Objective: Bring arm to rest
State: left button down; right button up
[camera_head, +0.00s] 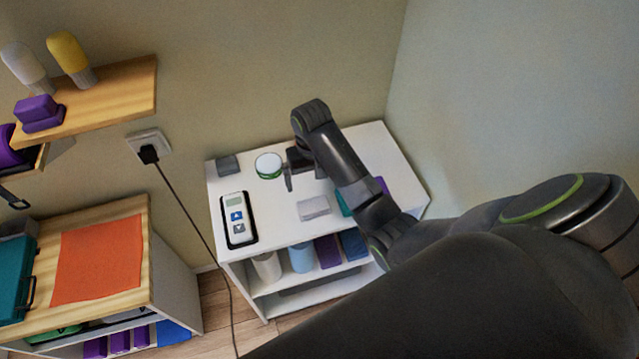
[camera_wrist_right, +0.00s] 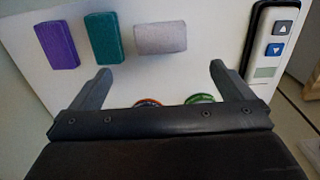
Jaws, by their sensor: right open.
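My right gripper (camera_head: 304,180) is over the top of the white shelf unit (camera_head: 270,210), beside a round white-lidded jar with a green rim (camera_head: 268,164). Its two fingers also show in the right wrist view (camera_wrist_right: 160,72), spread apart with nothing between their tips. Below the gripper lie a grey block (camera_head: 314,208), a teal block (camera_wrist_right: 103,38) and a purple block (camera_wrist_right: 58,44). Two round rims, one orange (camera_wrist_right: 148,102) and one green (camera_wrist_right: 200,98), show partly behind the gripper's body. My right arm covers part of the teal and purple blocks in the head view. My left gripper does not show.
A handset with two arrow buttons (camera_head: 238,220) lies on the unit's left side, with a small grey box (camera_head: 228,165) behind it. Cups and books fill the shelf below. A wooden wall shelf (camera_head: 120,95) and a cabinet with an orange mat (camera_head: 98,260) stand left.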

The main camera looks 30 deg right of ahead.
jog(key=s+d+f+t, duration=0.1)
jog(key=s+d+f, duration=0.1)
jog(key=s, duration=0.5)
jog(key=s+d+f+t, duration=0.1)
jog(key=s+d+f, duration=0.1)
jog(key=s, duration=0.6)
jog(key=s+d+r+n+t+h, duration=0.1)
jog(key=s+r, duration=0.2)
jog(key=s, duration=0.4)
jog(key=s+d+r+n+t+h, duration=0.1)
jog(key=s+r, duration=0.2)
jog(key=s, duration=0.3)
notch_tip(320, 180, down, 31)
jog(key=d+g+b, duration=0.1)
jog(key=g+b, duration=0.1)
jog(key=b, duration=0.6)
pick_arm(q)
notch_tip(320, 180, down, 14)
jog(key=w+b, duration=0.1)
jog(key=b, duration=0.5)
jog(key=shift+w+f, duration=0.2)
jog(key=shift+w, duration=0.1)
pick_arm(e)
jog(key=s+f, duration=0.7)
jog(key=f, duration=0.5)
jog(key=s+a+f+y, duration=0.1)
jog(key=s+f, duration=0.7)
jog(key=f, duration=0.4)
jog(key=shift+a+g, duration=0.15)
jog(key=shift+g, duration=0.25)
